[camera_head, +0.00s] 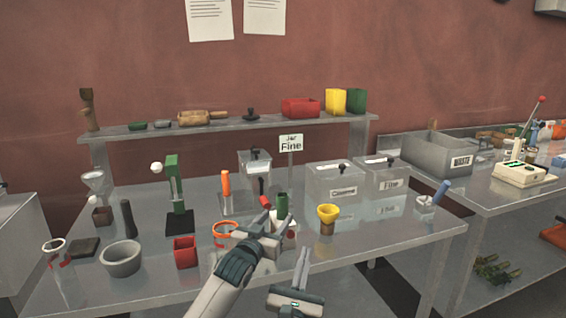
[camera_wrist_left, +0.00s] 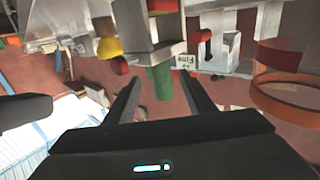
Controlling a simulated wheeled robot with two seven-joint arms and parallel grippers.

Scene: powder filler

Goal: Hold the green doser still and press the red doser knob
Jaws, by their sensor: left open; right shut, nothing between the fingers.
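A small upright green cylinder (camera_head: 282,203), which looks like the green doser, stands in the middle of the table. A small red tilted piece (camera_head: 265,201), possibly its knob, shows just to its left. My left gripper (camera_head: 270,223) is open in front of the green cylinder and hides its lower part. In the left wrist view, which is upside down, the green cylinder (camera_wrist_left: 160,82) shows between the two open fingers (camera_wrist_left: 162,98); contact cannot be told. My right gripper (camera_head: 303,256) is shut and empty, lower and nearer, at the table's front edge.
A yellow funnel cup (camera_head: 327,214) stands close right of my left gripper. An orange-rimmed glass (camera_head: 225,231) and a red cup (camera_head: 185,252) stand left. A green stand (camera_head: 172,185) is farther left. Labelled clear bins (camera_head: 335,181) stand at the right. A shelf (camera_head: 220,129) spans the back.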

